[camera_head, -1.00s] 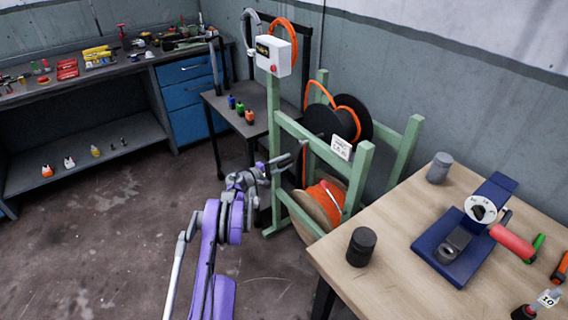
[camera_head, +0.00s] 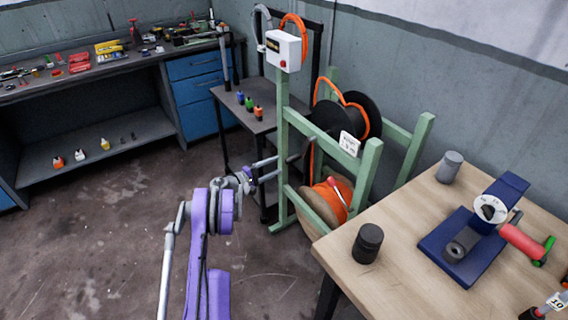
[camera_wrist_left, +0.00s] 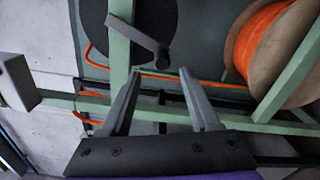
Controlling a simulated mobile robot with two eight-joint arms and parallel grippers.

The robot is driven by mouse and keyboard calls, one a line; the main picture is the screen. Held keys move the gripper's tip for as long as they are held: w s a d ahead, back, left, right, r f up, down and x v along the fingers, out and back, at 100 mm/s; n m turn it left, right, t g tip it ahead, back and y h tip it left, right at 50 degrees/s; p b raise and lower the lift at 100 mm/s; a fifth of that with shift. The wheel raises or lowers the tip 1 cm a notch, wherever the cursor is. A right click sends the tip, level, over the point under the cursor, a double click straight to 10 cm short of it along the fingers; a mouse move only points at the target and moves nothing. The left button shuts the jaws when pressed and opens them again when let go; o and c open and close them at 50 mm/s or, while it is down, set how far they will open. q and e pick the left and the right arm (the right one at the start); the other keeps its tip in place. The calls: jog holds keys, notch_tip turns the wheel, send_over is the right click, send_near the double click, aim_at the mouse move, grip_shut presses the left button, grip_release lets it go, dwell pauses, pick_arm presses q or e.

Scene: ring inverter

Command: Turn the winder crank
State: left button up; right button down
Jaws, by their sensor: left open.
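The green winder frame (camera_head: 369,176) stands left of the wooden table. It carries a black reel (camera_head: 366,106) above and a wooden spool of orange cable (camera_head: 338,202) below. In the left wrist view a dark grey crank (camera_wrist_left: 138,38) crosses a green post, its knobbed end low and to the right. My left gripper (camera_head: 279,168) reaches the frame's left side in the head view. In the wrist view its open, empty fingers (camera_wrist_left: 160,75) point toward the crank, whose end appears between and just beyond the tips. No contact is visible. The crank is hard to make out in the head view.
A wooden table (camera_head: 410,262) at right holds a blue device (camera_head: 466,250) and dark cylinders. A small dark table (camera_head: 262,122) stands behind the frame's left side. A workbench (camera_head: 100,72) lines the back wall. Floor at left is clear.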

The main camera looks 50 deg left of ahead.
pick_arm(q)
jog(key=shift+s, duration=0.8)
